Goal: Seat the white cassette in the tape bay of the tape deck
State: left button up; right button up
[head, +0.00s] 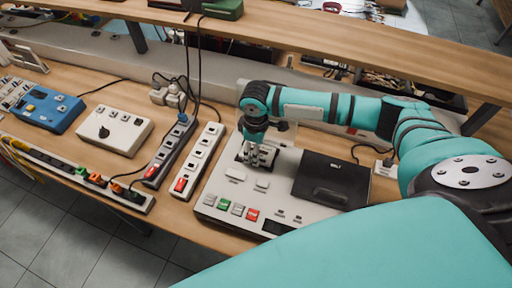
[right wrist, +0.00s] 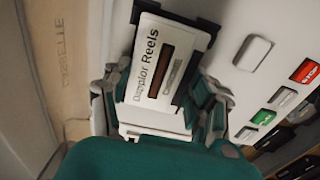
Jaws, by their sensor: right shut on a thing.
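The tape deck (head: 225,200) is a light grey unit on the bench. Its tape bay (head: 242,154) is a dark recess at its back left. My right gripper (head: 258,158) points down over the bay. In the right wrist view the right gripper (right wrist: 160,105) is shut on the white cassette (right wrist: 157,68), a finger on each side. The cassette has a dark window and printed lettering. Black edges of the bay (right wrist: 208,28) show around its far end. I cannot tell how deep it sits. In the head view the fingers mostly hide it. My left gripper is not in view.
A black lidded panel (head: 331,180) lies right of the bay on the deck. Green, red and grey buttons (head: 238,209) line its front. Power strips (head: 198,160) lie just left of the deck. A raised shelf (head: 330,40) runs behind.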

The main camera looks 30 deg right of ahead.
jog(key=shift+f, duration=0.1)
dwell(0.3)
jog(key=o, duration=1.2)
notch_tip(320, 180, up, 18)
jog(key=p, duration=0.8)
jog(key=shift+a+f, duration=0.1)
dwell(1.0)
